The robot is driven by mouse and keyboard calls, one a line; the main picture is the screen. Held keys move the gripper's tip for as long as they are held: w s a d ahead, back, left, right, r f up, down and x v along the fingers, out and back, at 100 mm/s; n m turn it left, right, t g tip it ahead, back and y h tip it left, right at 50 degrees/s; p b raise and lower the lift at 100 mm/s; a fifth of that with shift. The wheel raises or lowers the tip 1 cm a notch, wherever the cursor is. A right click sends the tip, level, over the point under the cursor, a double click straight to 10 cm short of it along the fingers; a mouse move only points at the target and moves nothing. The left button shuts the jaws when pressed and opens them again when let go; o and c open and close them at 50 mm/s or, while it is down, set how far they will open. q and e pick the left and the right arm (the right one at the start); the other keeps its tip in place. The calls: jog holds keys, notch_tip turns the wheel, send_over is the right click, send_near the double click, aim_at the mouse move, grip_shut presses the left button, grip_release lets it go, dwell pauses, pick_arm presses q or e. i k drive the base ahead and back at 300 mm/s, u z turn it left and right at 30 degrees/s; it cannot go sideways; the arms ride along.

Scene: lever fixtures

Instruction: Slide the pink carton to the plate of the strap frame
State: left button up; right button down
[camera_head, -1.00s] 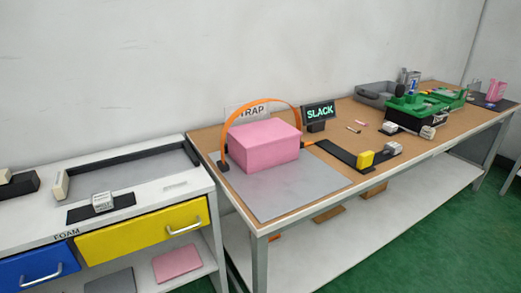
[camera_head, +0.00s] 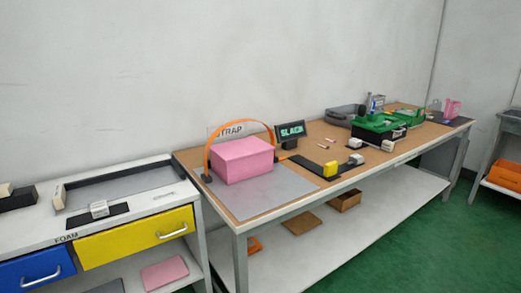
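The pink carton (camera_head: 242,161) sits upright on the back part of the grey plate (camera_head: 272,192) at the left end of the brown-topped bench. The orange strap arch (camera_head: 240,124) of the strap frame rises over and behind the carton, from a dark foot at its left to its right side. A display reading SLACK (camera_head: 291,131) stands behind and to the right of the carton. Neither of my grippers is in view.
A white unit with a yellow drawer (camera_head: 133,235) and a blue drawer (camera_head: 37,266) stands at the left. Green fixtures (camera_head: 378,127) and a grey bin (camera_head: 344,116) occupy the bench's far right. An orange item (camera_head: 506,174) sits on a rack at the right edge. Green floor lies in front.

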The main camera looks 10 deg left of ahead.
aim_at(232, 173)
jog(key=z, duration=0.15)
jog(key=i, duration=0.85)
jog(key=u, duration=1.7)
